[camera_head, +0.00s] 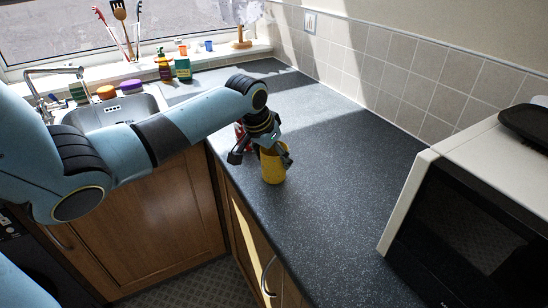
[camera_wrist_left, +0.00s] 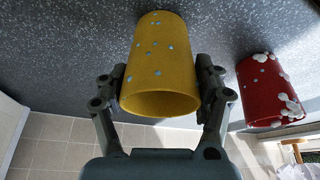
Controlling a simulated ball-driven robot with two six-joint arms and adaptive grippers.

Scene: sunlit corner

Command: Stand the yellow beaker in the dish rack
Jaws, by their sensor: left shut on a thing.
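The yellow beaker (camera_head: 272,167) is at my left gripper (camera_head: 264,153), over the dark worktop near its front edge. In the left wrist view the yellow beaker (camera_wrist_left: 160,70) has pale blue spots and sits between both fingers of my left gripper (camera_wrist_left: 168,92), which is shut on it. I cannot tell whether the beaker touches the worktop. No dish rack can be made out in either view; my left arm hides part of the counter and sink. My right gripper is not in view.
A red beaker (camera_wrist_left: 270,92) with white foam blobs stands close beside the yellow one. A microwave (camera_head: 470,215) is at the right. The sink (camera_head: 125,108) is at the left, with bottles (camera_head: 182,68) behind it. The worktop (camera_head: 325,150) between gripper and microwave is clear.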

